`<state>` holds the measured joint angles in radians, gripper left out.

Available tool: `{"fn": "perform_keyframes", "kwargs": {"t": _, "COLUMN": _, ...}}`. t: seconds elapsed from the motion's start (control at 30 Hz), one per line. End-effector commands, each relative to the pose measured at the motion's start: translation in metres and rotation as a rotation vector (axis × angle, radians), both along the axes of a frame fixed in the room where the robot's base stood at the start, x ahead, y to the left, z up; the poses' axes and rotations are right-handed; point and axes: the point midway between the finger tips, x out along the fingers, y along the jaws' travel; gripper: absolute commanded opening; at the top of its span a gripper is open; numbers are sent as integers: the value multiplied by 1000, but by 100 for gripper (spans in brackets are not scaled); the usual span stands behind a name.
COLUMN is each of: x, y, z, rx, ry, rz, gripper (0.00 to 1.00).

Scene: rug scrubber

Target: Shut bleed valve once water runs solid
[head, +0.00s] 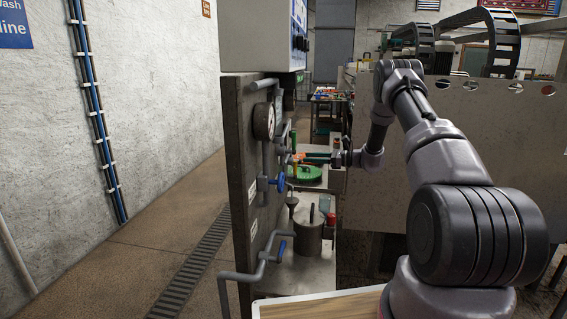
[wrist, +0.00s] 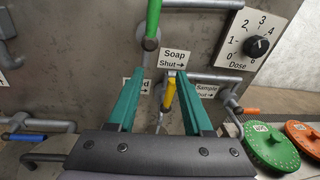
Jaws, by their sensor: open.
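My gripper (wrist: 160,74) is open, its two teal fingers pointing at the grey valve panel. A yellow lever (wrist: 170,94) hangs down and shows between the fingers, nearer the right one. I cannot tell whether they touch it. A label ending in "d" (wrist: 142,86) is mostly hidden behind the left finger, so I cannot read it as the bleed valve's. A green lever (wrist: 153,20) points up above, with a "Soap Shut→" label (wrist: 175,59) beside it. In the head view my gripper (head: 304,158) is small, at the panel's right side. I see no running water.
An orange lever (wrist: 250,110) and "Sample" label (wrist: 207,90) are right of the fingers; a dose dial (wrist: 257,46) is above. Green (wrist: 270,150) and orange (wrist: 303,135) discs lie at lower right. A blue lever (wrist: 25,137) and pipes stick out at left. A gauge (head: 264,121) is on the panel.

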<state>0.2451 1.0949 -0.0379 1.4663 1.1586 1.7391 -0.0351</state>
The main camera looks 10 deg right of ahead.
Motion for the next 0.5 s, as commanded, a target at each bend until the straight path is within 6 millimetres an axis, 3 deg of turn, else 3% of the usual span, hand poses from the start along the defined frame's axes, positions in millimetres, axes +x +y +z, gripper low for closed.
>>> {"fn": "perform_keyframes", "kwargs": {"t": 0.03, "x": 4, "y": -6, "z": -17, "rx": 30, "ry": 15, "rz": -24, "gripper": 51}}
{"fn": "perform_keyframes", "kwargs": {"t": 0.1, "x": 9, "y": -12, "z": -32, "rx": 64, "ry": 28, "rz": -51, "gripper": 51}}
{"fn": "perform_keyframes", "kwargs": {"t": 0.2, "x": 12, "y": -17, "z": -43, "rx": 91, "ry": 37, "rz": -73, "gripper": 51}}
{"fn": "perform_keyframes", "kwargs": {"t": 0.37, "x": 17, "y": -11, "z": -48, "rx": 103, "ry": 41, "rz": -81, "gripper": 51}}
{"fn": "perform_keyframes", "kwargs": {"t": 0.5, "x": 27, "y": 9, "z": -47, "rx": 101, "ry": 40, "rz": -77, "gripper": 51}}
